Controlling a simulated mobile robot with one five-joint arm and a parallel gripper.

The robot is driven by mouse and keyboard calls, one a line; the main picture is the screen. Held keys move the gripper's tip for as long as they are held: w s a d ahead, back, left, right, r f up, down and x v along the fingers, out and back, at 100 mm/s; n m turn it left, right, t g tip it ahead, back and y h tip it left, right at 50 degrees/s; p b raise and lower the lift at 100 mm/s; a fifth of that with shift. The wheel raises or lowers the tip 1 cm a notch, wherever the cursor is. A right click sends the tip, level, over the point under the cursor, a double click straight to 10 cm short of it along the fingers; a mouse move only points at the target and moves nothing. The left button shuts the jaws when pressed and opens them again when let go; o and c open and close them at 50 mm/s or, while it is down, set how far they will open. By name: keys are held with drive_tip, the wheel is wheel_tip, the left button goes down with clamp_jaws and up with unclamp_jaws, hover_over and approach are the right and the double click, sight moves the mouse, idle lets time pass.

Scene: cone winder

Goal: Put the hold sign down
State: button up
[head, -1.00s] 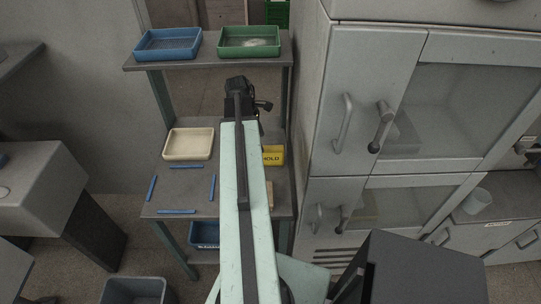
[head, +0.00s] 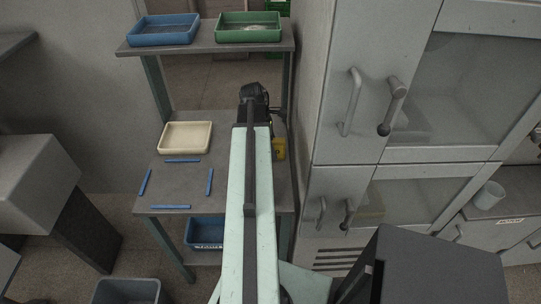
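The yellow hold sign (head: 279,149) shows just right of my arm, over the right part of the lower table top (head: 222,171). Only a narrow part of it is visible, and its lettering cannot be read now. My arm covers its left side. My gripper (head: 256,94) is at the far end of the arm, seen from behind as a dark shape above and left of the sign. Its fingers are hidden, so I cannot tell whether they hold the sign or whether the sign touches the table.
A cream tray (head: 185,137) and several blue strips (head: 171,207) marking a rectangle lie left of my arm. Blue (head: 164,30) and green (head: 248,27) trays sit on the upper shelf. A grey cabinet (head: 372,120) stands close on the right. The marked rectangle is empty.

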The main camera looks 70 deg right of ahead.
drive_tip(key=shift+f, duration=0.1)
drive_tip(key=shift+f, duration=0.25)
idle(0.4)
clamp_jaws()
drive_tip(key=shift+r+p, duration=0.5)
drive_tip(key=shift+r, duration=0.05)
drive_tip(key=p+v, duration=0.2)
drive_tip(key=s+p+v, duration=0.1)
drive_tip(key=p+v, duration=0.3)
drive_tip(key=p, duration=0.1)
drive_tip(key=shift+d+r, duration=0.2)
drive_tip(key=shift+r, duration=0.35)
drive_tip(key=w+a, duration=0.3)
drive_tip(key=w, duration=0.6)
drive_tip(key=w+a, duration=0.4)
drive_tip(key=w, duration=0.5)
drive_tip(key=shift+f+b, duration=0.25)
drive_tip(key=shift+b, duration=0.05)
